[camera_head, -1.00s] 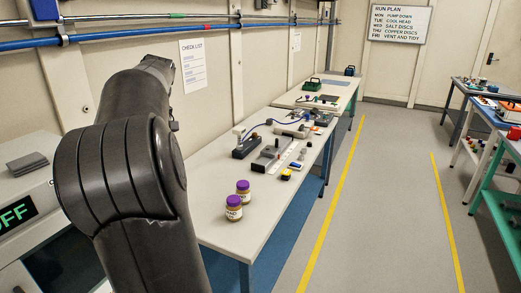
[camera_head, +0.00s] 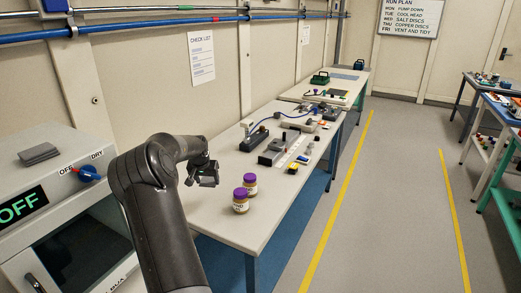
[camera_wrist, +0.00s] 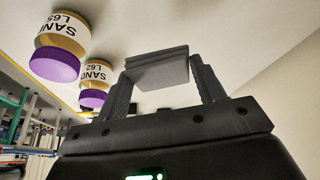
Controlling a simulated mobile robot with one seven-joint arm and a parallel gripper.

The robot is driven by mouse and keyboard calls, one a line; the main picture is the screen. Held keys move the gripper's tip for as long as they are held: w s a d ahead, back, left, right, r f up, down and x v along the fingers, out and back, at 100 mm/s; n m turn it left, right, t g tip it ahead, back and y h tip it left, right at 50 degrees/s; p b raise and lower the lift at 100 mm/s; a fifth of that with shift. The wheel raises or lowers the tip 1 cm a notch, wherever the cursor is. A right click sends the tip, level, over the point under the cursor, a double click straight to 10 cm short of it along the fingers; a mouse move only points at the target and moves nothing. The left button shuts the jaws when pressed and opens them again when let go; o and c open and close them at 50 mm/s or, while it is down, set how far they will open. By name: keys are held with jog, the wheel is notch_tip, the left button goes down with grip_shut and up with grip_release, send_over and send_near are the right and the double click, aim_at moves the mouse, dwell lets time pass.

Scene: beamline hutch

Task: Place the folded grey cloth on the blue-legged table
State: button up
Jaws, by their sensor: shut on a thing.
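My gripper (camera_head: 207,180) is over the near left part of the blue-legged table (camera_head: 222,222), beside two purple-lidded jars. In the wrist view my gripper (camera_wrist: 163,85) is shut on a folded grey cloth (camera_wrist: 157,68), a small layered slab between the fingers. The wrist picture is upside down, with the tabletop above. I cannot tell whether the held cloth touches the table. A second folded grey cloth (camera_head: 38,153) lies on top of the white oven at the left.
The jars (camera_head: 241,201) stand close to the right of my gripper, the other jar (camera_head: 250,183) just behind. Instruments (camera_head: 275,152) and small parts fill the table further back. The white oven (camera_head: 15,175) has a blue knob (camera_head: 88,172). Floor to the right is clear.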

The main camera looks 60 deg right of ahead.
aim_at(211, 203)
notch_tip(211, 203, down, 10)
jog(key=shift+f, duration=0.1)
dwell(0.4)
jog(key=shift+f, duration=0.1)
jog(key=o, duration=0.9)
jog(key=shift+o, duration=0.2)
jog(key=v, duration=1.2)
jog(key=shift+r, duration=0.2)
